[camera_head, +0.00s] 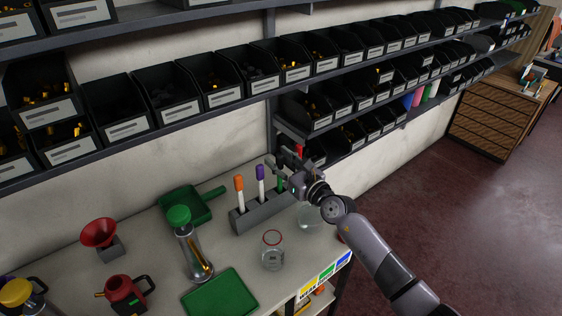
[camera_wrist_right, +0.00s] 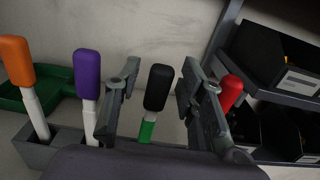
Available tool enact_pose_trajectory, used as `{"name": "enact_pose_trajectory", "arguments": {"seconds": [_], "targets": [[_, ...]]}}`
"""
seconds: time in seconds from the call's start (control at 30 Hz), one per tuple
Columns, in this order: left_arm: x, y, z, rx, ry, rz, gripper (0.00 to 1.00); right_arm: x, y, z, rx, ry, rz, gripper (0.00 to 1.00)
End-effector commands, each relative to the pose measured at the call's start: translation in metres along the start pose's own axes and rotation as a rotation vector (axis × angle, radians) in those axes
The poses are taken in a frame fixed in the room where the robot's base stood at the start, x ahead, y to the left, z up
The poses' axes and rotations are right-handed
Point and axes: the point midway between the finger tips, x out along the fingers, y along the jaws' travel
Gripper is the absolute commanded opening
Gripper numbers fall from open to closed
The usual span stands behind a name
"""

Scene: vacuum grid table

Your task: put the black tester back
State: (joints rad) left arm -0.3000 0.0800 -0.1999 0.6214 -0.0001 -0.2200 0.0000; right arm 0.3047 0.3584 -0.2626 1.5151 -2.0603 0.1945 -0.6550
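The black tester (camera_wrist_right: 158,88) has a black cap and a green body. In the wrist view it is upright between the fingers of my right gripper (camera_wrist_right: 160,92), with a gap on both sides. Its lower end is hidden by my gripper there. In the head view my right gripper (camera_head: 283,168) is at the right end of the grey holder (camera_head: 252,219), with the green body just below it. The orange tester (camera_head: 239,187) and purple tester (camera_head: 261,180) stand in the holder. A red tester (camera_wrist_right: 231,92) is beyond the right finger. My left gripper is out of view.
A clear jar (camera_head: 272,258) stands in front of the holder. Shelves of black bins (camera_head: 240,95) hang close behind my gripper.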

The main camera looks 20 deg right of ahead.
Motion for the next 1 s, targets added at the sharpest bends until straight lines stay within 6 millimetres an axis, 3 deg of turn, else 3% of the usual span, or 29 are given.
{"name": "enact_pose_trajectory", "arguments": {"seconds": [0.17, 0.7, 1.0], "targets": [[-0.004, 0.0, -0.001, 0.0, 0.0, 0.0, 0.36, -0.006, 0.0, 0.004, 0.0, 0.001, 0.0, 0.37], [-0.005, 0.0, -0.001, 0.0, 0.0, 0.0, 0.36, -0.105, 0.0, 0.002, 0.0, 0.002, 0.0, 0.37], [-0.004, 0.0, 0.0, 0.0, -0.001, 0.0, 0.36, -0.121, 0.0, 0.004, -0.001, 0.0, 0.0, 0.37]]}}
